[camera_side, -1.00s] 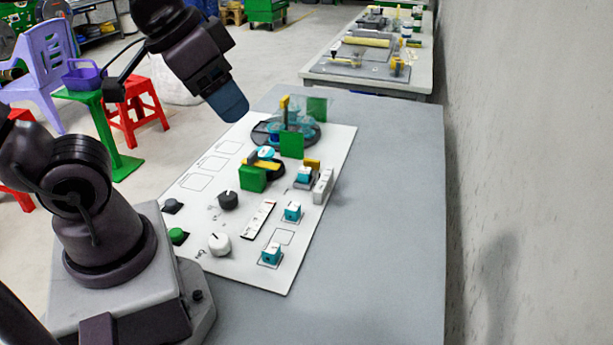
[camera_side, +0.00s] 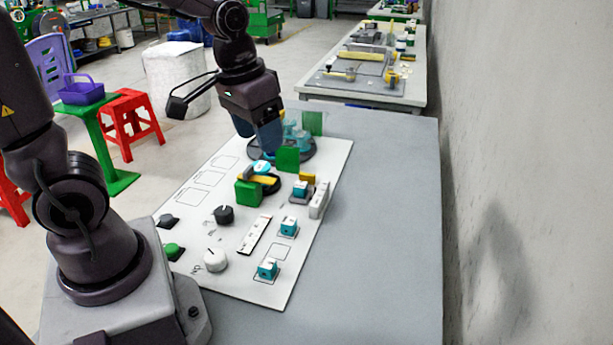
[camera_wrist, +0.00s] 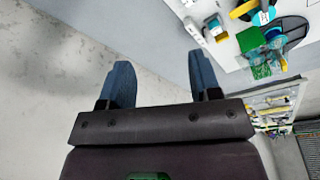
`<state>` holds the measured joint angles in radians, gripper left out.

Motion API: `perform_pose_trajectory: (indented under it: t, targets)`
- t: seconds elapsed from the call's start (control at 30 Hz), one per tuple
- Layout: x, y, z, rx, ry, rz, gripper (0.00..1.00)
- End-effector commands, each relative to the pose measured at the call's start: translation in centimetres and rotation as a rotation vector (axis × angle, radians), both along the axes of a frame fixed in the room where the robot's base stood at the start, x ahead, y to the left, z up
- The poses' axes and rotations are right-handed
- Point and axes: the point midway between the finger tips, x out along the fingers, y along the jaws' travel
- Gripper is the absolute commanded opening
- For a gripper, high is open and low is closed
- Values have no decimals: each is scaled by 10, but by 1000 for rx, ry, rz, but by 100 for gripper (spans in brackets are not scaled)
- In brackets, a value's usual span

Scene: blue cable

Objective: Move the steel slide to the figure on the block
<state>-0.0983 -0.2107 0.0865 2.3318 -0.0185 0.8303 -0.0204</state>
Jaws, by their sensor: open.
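My gripper (camera_side: 264,138) is above the far part of the white board (camera_side: 190,225), fingers pointing down. A pale strip with a slot and dark marks (camera_side: 255,235), which looks like the slide, lies on the board's near half. Teal blocks with white tops stand beside it, one to its right (camera_side: 289,226) and one nearer (camera_side: 268,268). Another teal block (camera_side: 300,189) stands farther back. Any figures on them are too small to read.
A dark round turntable with clear teal parts (camera_side: 300,138), green upright plates (camera_side: 288,159) and a green block with a yellow bar (camera_side: 249,193) stand on the far half. Dark (camera_side: 224,215) and white (camera_side: 215,260) knobs are nearer. The grey table at right is clear.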

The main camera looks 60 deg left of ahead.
Motion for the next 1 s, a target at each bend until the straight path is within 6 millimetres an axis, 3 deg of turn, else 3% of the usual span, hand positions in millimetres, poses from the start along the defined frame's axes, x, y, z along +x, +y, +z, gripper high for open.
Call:
perform_pose_trajectory:
  t: [0.2, 0.5, 0.6, 0.7, 0.87, 1.0]
  targets:
    - [57, 54, -60, 0, 76, 203, 57]
    - [115, 141, -152, 87, 42, 456, 57]
    - [135, 164, -165, 120, -25, 513, 57]
    - [160, 177, -151, 137, -146, 557, 57]
    - [164, 181, -159, 134, -166, 579, 57]
    - [170, 186, -181, 133, -162, 578, 57]
